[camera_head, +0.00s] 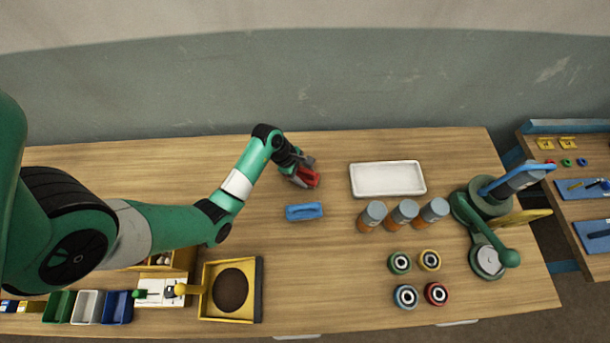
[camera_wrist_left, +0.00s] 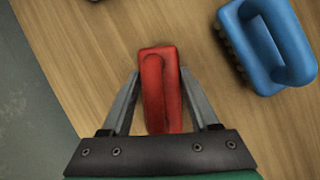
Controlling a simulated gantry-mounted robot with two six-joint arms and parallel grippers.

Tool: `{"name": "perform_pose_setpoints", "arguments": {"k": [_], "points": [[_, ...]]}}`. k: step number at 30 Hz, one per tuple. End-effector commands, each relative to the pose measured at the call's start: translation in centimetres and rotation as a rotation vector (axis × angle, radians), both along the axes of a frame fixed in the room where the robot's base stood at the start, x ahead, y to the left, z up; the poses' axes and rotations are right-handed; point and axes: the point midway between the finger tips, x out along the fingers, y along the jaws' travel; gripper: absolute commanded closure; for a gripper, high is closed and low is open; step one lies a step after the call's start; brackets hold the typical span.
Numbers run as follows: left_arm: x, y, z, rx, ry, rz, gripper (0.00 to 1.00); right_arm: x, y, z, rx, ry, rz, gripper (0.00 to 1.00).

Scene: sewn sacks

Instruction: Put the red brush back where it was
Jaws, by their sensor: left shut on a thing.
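The red brush (camera_head: 311,180) is at the tip of my left gripper (camera_head: 303,172), near the back middle of the table. In the left wrist view the red brush (camera_wrist_left: 160,82) lies between the two fingers of my left gripper (camera_wrist_left: 159,95), which is shut on it. Whether the brush touches the table is hard to tell. A blue brush (camera_head: 304,211) lies on the table just in front of it, and it also shows in the left wrist view (camera_wrist_left: 268,45). My right gripper is not in view.
A white tray (camera_head: 387,193) is to the right. Several orange jars with grey lids (camera_head: 402,213) and several coloured rings (camera_head: 429,260) stand in front of it. A green machine (camera_head: 487,225) is at the right edge. Small bins (camera_head: 88,307) and a yellow box (camera_head: 205,306) are front left.

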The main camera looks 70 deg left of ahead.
Motion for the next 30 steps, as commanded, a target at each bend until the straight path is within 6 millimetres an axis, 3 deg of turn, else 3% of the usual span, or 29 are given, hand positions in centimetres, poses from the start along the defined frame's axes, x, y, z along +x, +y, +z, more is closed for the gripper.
{"name": "perform_pose_setpoints", "arguments": {"k": [8,9,13,23,26,30], "points": [[0.0,0.0,-0.2,0.0,0.0,0.0,0.99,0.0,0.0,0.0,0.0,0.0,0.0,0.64],[0.0,0.0,-0.1,0.0,0.0,0.0,0.32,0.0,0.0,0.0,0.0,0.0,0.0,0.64],[0.0,0.0,-0.1,0.0,0.0,0.0,0.08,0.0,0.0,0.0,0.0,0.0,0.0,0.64],[0.0,0.0,0.2,0.001,-0.001,-0.001,0.08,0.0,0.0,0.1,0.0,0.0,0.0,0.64],[-0.3,0.2,1.3,0.001,-0.003,0.001,0.08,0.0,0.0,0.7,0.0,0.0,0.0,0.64],[-1.4,0.6,4.1,0.002,-0.004,0.003,0.08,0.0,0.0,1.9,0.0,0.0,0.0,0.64]]}}
